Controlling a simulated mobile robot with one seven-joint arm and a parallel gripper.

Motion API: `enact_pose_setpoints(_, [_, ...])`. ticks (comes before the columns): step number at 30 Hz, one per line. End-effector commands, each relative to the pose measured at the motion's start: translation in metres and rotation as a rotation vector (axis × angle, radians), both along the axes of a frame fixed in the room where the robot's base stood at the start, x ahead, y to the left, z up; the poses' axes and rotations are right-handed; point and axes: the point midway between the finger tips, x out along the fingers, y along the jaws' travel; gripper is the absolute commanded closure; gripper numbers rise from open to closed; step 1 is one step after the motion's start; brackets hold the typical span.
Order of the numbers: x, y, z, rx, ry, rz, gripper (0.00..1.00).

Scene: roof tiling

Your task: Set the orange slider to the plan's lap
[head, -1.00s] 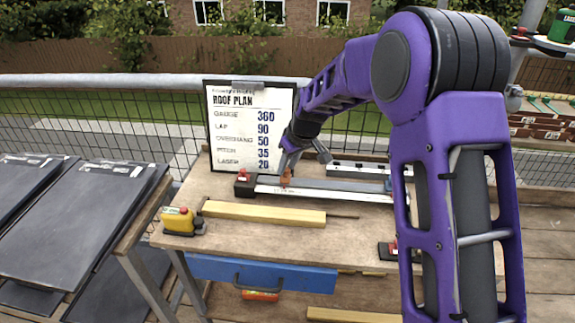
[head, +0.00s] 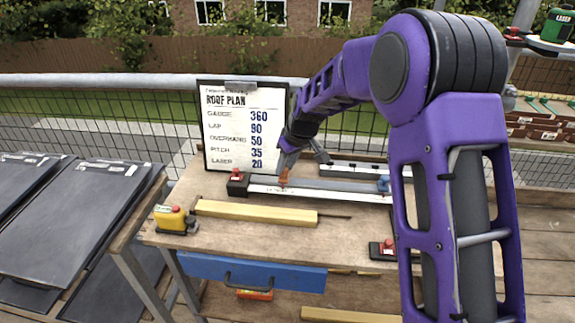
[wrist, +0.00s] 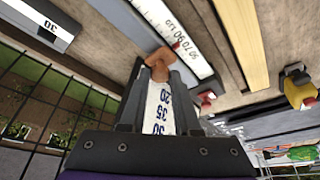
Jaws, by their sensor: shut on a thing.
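The roof plan board (head: 240,125) stands at the back of the bench and reads lap 90, gauge 360, overhang 50, pitch 35 and laser 20. The orange slider (head: 283,181) sits on the pale scale bar (head: 335,194) near its left end. In the wrist view the slider (wrist: 160,60) lies between the fingertips, beside the scale (wrist: 172,32), whose printed numbers run about 50, 70, 90. A red mark shows close to the slider. My gripper (head: 288,166) is shut on the slider. The exact reading is too small to tell.
A yellow wooden batten (head: 256,213) lies in front of the scale. A yellow device (head: 174,219) stands at the bench's left corner. A black block with a red knob (head: 384,250) is at the right front. Dark slates (head: 55,235) are stacked on the left.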

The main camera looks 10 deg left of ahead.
Motion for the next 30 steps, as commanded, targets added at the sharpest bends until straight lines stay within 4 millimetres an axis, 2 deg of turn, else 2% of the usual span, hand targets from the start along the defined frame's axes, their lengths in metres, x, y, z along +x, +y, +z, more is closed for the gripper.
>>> enact_pose_setpoints(13, [0.0002, 0.0031, 0.0006, 0.001, -0.001, 0.000, 1.00])
enact_pose_setpoints(14, [0.0002, 0.0031, 0.0006, 0.001, -0.001, 0.000, 0.66])
enact_pose_setpoints(18, [0.0001, 0.0031, 0.0006, 0.001, -0.001, 0.000, 0.40])
enact_pose_setpoints(30, [-0.0011, 0.0016, 0.0062, 0.001, -0.001, 0.000, 0.38])
